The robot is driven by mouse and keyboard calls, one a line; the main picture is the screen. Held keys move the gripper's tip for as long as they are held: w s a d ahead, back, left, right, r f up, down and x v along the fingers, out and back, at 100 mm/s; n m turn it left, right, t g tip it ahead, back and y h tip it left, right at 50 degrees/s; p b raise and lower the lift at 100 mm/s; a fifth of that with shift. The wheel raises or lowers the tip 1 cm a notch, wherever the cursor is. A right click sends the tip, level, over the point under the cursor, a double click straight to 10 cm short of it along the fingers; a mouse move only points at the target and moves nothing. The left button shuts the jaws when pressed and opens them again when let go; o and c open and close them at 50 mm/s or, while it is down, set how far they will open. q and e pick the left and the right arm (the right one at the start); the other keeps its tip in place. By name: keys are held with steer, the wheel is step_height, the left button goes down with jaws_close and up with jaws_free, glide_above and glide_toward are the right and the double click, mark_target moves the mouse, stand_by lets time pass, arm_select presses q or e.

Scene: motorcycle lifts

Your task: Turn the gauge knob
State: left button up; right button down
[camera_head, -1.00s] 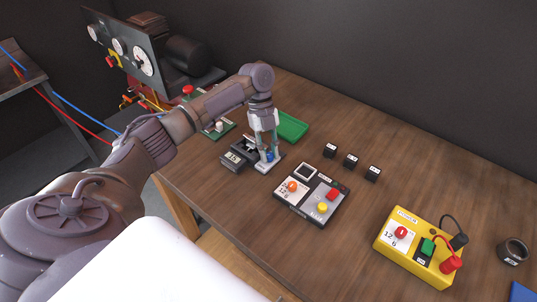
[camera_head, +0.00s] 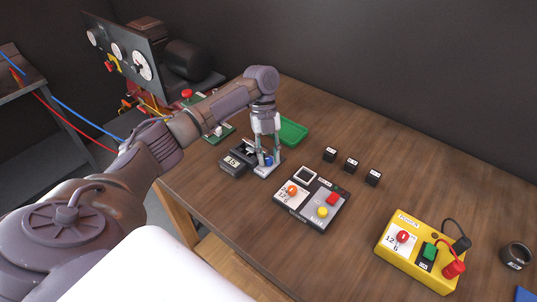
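A small dark gauge device (camera_head: 232,164) with a number display and a grey base plate (camera_head: 268,171) lies at the left of the wooden table. A blue knob (camera_head: 268,159) shows on the plate, partly hidden by my fingers. My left gripper (camera_head: 267,162) points straight down over the plate, its two fingertips on either side of the blue knob. The fingers are apart, but I cannot tell whether they press on the knob. My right gripper is not in view.
A black panel (camera_head: 302,219) with an orange dial and red and yellow buttons lies just right of the gripper. A green tray (camera_head: 292,131) is behind. Three black cubes (camera_head: 351,165) and a yellow box (camera_head: 396,259) stand farther right, with bare table between.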

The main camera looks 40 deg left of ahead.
arm_select(q)
steer(key=shift+o, duration=0.8)
steer(key=shift+v, duration=4)
